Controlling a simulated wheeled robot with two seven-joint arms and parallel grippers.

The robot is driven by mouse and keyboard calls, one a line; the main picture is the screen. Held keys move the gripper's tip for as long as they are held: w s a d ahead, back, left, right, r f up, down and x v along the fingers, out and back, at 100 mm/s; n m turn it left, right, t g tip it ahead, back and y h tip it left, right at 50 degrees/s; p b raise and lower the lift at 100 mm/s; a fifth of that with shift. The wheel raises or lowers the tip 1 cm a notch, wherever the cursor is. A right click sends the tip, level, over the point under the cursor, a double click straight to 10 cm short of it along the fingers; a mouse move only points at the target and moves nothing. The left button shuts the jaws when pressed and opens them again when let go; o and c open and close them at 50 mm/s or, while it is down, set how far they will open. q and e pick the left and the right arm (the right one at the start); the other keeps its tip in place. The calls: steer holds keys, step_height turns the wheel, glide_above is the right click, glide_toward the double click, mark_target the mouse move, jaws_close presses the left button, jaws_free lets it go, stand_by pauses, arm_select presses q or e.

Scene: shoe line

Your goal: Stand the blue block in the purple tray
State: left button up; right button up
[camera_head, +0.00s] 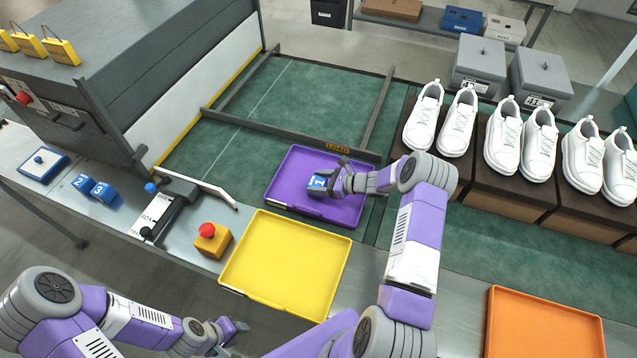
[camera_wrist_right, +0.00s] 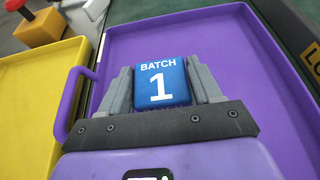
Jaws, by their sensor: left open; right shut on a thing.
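The purple tray (camera_head: 300,167) lies on the green surface in the head view, and its floor fills much of the right wrist view (camera_wrist_right: 225,55). The blue block (camera_head: 317,184) is inside the tray's outline, toward its near side. In the right wrist view the blue block (camera_wrist_right: 161,81) shows "BATCH 1" on its face. My right gripper (camera_head: 333,183) is shut on it, with one finger on each side. Whether the block touches the tray floor I cannot tell. My left gripper (camera_head: 232,328) is open and empty, low in front of the yellow tray.
A yellow tray (camera_head: 285,262) lies just in front of the purple one, and an orange tray (camera_head: 545,325) is at the lower right. White shoes (camera_head: 506,135) stand at the right.

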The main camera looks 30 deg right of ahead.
steer(key=o, duration=1.1)
steer(key=shift+o, duration=0.2)
steer(key=shift+r, duration=0.1)
steer(key=p+v, duration=0.1)
steer(key=v, duration=1.1)
